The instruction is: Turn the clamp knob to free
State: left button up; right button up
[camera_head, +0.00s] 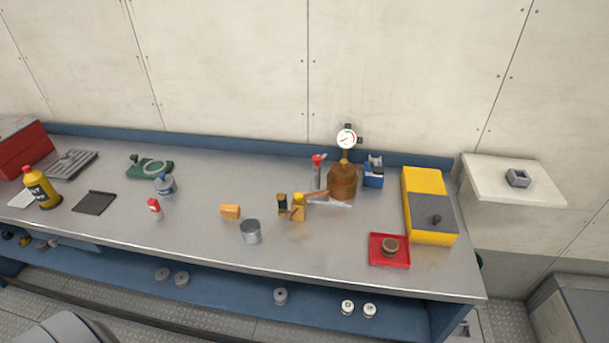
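No part is plain enough to name surely as the clamp knob. A small dark knob (436,219) stands on the grey part of a yellow and grey box (426,190) at the right end of the bench. A green item with a pale ring (154,168) and a dark knob-like part (136,159) lies at the back left. A brown fitting (342,180) with a round white gauge (347,139) stands at the back, right of centre. Whether any of these is tight or free cannot be told. Neither of my grippers shows in the head view.
The metal bench (200,250) has clear room along its front left. A red tray (375,258) holds a brown round part (390,246). A wall shelf (490,175) is at right.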

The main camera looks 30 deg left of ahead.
aim_at(317, 159)
jog(key=k, duration=0.8)
jog(key=u, duration=0.95)
jog(key=i, duration=1.15)
jog(key=z, duration=0.45)
